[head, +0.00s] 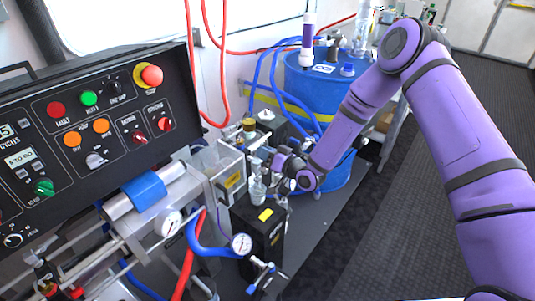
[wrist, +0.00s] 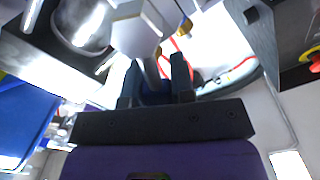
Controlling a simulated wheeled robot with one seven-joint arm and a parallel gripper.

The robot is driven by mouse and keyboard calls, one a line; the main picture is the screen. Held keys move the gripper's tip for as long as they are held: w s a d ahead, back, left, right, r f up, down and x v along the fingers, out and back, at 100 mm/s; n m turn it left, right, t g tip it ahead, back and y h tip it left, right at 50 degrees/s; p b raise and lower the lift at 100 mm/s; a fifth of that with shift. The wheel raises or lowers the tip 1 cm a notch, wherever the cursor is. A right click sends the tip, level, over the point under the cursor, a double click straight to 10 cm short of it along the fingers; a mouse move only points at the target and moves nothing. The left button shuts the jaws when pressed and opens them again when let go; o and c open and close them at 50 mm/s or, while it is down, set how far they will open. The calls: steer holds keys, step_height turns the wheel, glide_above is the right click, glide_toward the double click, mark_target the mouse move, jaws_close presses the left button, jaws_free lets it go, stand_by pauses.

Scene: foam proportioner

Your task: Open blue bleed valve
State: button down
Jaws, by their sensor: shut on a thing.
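My gripper (head: 272,161) is at the end of the purple arm, beside the small fittings on top of the black box in the head view. In the wrist view its two dark fingers (wrist: 155,80) are shut on a narrow dark blue piece, which looks like the handle of the blue bleed valve (wrist: 152,92). The rest of the valve is mostly hidden behind the fingers. In the head view my gripper covers the valve, and its handle angle cannot be told.
The black box (head: 262,236) stands below my gripper. The control panel (head: 85,130) is at left, a blue drum (head: 315,88) behind. Open floor (head: 400,215) lies at right.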

steer(key=shift+s+a+r+n, duration=0.1)
steer(key=shift+s+a+n, duration=0.2)
steer(key=shift+n, duration=0.65)
steer(key=shift+s+a+r+n, duration=0.1)
steer(key=shift+s+a+n, duration=0.25)
steer(key=shift+n, duration=0.55)
steer(key=shift+s+a+r+n, duration=0.15)
steer(key=shift+s+n, duration=0.3)
steer(key=shift+n, duration=0.5)
steer(key=c, duration=1)
jaws_free()
steer(key=shift+o, duration=0.2)
steer(key=v, duration=1)
steer(key=shift+s+d, duration=0.25)
steer(key=shift+s, duration=0.05)
